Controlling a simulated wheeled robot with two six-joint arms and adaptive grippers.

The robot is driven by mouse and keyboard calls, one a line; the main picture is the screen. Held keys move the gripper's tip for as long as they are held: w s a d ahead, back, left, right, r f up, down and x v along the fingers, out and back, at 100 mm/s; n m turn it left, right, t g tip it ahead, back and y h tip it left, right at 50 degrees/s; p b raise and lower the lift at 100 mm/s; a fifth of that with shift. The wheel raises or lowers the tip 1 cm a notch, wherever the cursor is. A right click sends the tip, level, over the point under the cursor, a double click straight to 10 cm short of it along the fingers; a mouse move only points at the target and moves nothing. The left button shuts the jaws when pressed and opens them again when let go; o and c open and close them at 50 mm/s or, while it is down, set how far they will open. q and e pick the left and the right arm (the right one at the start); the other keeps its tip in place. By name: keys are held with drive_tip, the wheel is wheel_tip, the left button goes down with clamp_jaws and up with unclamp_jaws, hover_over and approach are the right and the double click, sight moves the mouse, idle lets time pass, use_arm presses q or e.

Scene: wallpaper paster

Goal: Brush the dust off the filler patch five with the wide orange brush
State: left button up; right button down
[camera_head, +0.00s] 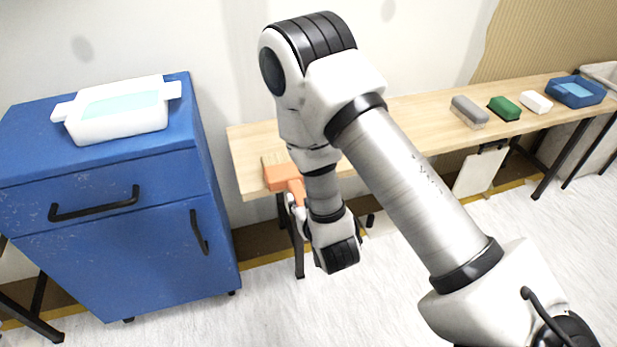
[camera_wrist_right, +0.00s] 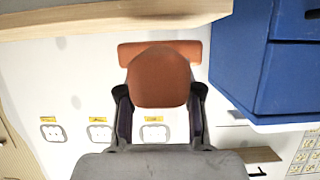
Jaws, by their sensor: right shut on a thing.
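The wide orange brush (camera_head: 283,178) shows in the head view at the near left edge of the wooden table, its pale bristles toward the wall. My right gripper (camera_head: 298,208) is shut on it, partly hidden by my own wrist. In the right wrist view the brush (camera_wrist_right: 160,78) sits between both fingers of my gripper (camera_wrist_right: 159,98), its wide head beyond them. Grey filler patches show on the wall, one above the blue cabinet (camera_head: 82,48) and one at the top (camera_head: 388,10). I cannot tell which is patch five. My left gripper is not in view.
A blue cabinet (camera_head: 120,265) with a white tray (camera_head: 118,112) on top stands left of the wooden table (camera_head: 420,108). A grey block (camera_head: 468,112), green block (camera_head: 504,107), white block (camera_head: 536,102) and blue container (camera_head: 575,92) line the table's right side. The table's middle is hidden by my arm.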

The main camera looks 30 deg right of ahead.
drive_tip(key=shift+r, duration=0.2)
drive_tip(key=w+d+f, duration=0.1)
drive_tip(key=w+d, duration=0.2)
drive_tip(key=w+d+f+b, duration=0.1)
drive_tip(key=w+d+f, duration=0.1)
drive_tip(key=w+d, duration=0.2)
drive_tip(key=w+d+f, duration=0.1)
drive_tip(key=w+d, duration=0.3)
drive_tip(key=shift+w+d+f, duration=0.15)
drive_tip(key=shift+w, duration=0.05)
drive_tip(key=shift+w+f, duration=0.1)
drive_tip(key=shift+f, duration=0.15)
drive_tip(key=c, duration=0.8)
unclamp_jaws()
drive_tip(key=shift+o, duration=0.2)
